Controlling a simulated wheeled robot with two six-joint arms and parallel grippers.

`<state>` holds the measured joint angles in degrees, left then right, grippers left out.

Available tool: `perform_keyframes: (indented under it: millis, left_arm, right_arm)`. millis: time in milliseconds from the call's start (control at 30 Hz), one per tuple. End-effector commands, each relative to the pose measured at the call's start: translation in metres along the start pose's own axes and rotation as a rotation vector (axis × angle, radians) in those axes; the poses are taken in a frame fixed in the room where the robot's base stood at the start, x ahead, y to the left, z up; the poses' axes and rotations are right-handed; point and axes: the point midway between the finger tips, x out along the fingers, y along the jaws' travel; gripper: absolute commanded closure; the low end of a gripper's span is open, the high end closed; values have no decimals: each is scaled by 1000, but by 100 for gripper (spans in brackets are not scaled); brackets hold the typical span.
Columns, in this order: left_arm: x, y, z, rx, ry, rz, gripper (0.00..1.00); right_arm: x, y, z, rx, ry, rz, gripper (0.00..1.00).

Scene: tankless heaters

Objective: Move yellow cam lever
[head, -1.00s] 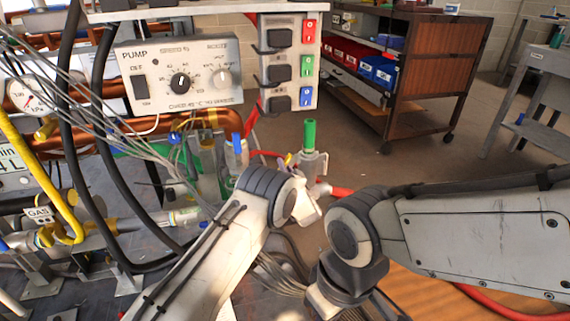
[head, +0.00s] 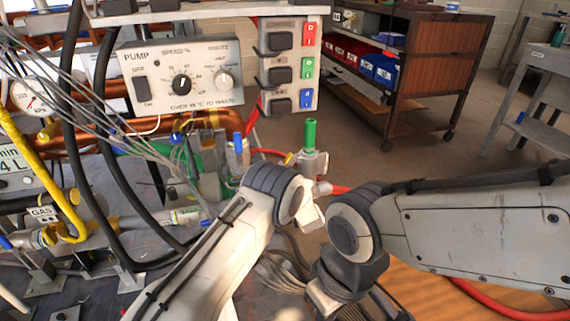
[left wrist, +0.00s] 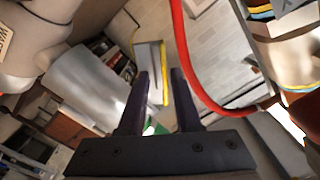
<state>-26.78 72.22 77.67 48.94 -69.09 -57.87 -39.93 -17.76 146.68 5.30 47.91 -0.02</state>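A small yellow piece (head: 289,158), likely the yellow cam lever, shows in the head view beside a grey fitting (head: 314,165) with an upright green handle (head: 310,134). My left arm's wrist stands just below and in front of that fitting. In the left wrist view my left gripper (left wrist: 160,72) has two dark fingers apart, with nothing clearly held between them. A green bit (left wrist: 155,129) shows low between the fingers. A yellow strip (left wrist: 165,75) lies beyond the fingertips; I cannot tell what it belongs to. My right gripper's fingers are not visible.
A pump control box (head: 180,75) and a switch panel (head: 290,65) stand behind the fitting. Black hoses, thin cables and a yellow pipe (head: 42,172) crowd the left. A red hose (left wrist: 205,90) arcs close to the right finger. A wheeled cart (head: 425,75) stands on open floor behind.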

Motion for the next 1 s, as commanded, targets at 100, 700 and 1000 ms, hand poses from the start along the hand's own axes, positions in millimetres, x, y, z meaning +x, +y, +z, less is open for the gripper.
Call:
perform_keyframes:
  millis: [100,700,1000]
  left_arm:
    - [-27,-2,-4,2,-1,4,68]
    - [-78,0,0,-1,-1,-1,68]
    - [-80,6,-26,-64,-21,108,100]
  right_arm:
    - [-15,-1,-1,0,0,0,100]
    - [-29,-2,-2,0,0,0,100]
    - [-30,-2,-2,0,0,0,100]
